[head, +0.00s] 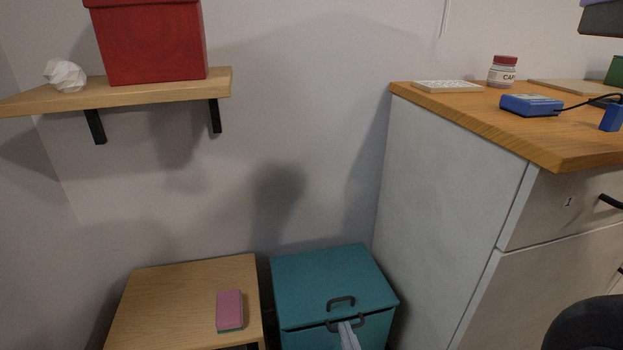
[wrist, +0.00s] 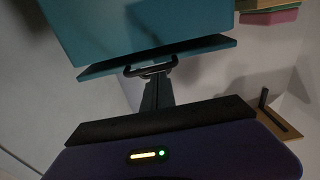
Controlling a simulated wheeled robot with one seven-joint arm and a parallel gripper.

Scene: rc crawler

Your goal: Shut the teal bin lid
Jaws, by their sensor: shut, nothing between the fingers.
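The teal bin (head: 300,343) stands on the floor at the bottom middle of the head view. A dark handle (head: 376,322) sits at the front edge, and a second dark handle shape (head: 341,299) shows higher on the lid. My gripper (head: 346,325) reaches up from the bottom edge, its pale fingers shut and empty at the front handle. In the wrist view the shut fingers (wrist: 153,80) meet the handle (wrist: 131,71) below the lid edge (wrist: 205,47). Contact is unclear.
A wooden side table (head: 165,305) with a pink box (head: 229,310) stands close on the left. A tall cabinet (head: 440,180) with a wooden top stands close on the right. A wall shelf (head: 215,85) holds a red box (head: 155,45) above left.

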